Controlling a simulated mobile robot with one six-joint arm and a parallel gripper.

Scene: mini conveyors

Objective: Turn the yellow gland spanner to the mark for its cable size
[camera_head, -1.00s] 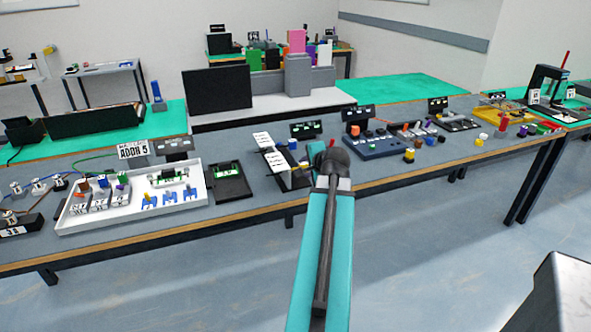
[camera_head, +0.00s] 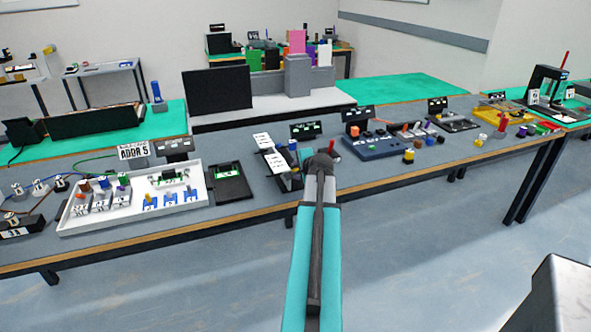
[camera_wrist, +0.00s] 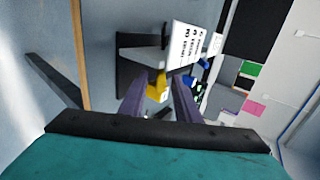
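In the wrist view the fingers of my gripper (camera_wrist: 160,79) are apart. A small yellow piece (camera_wrist: 157,86), which looks like the gland spanner, shows between and beyond them; I see no contact. A white card with dark printed lines (camera_wrist: 185,43) is beside it, too small to read. In the head view, white printed cards (camera_head: 275,161) stand on a dark fixture on the bench, just left of my arm's end. My arm hides the gripper's fingers there, and I cannot make out the yellow piece.
A white tray of parts (camera_head: 98,223) and a black plate (camera_head: 230,188) lie left of the fixture on the grey bench. A blue box with knobs (camera_head: 372,148) stands to the right. Black display signs (camera_head: 305,130) stand behind.

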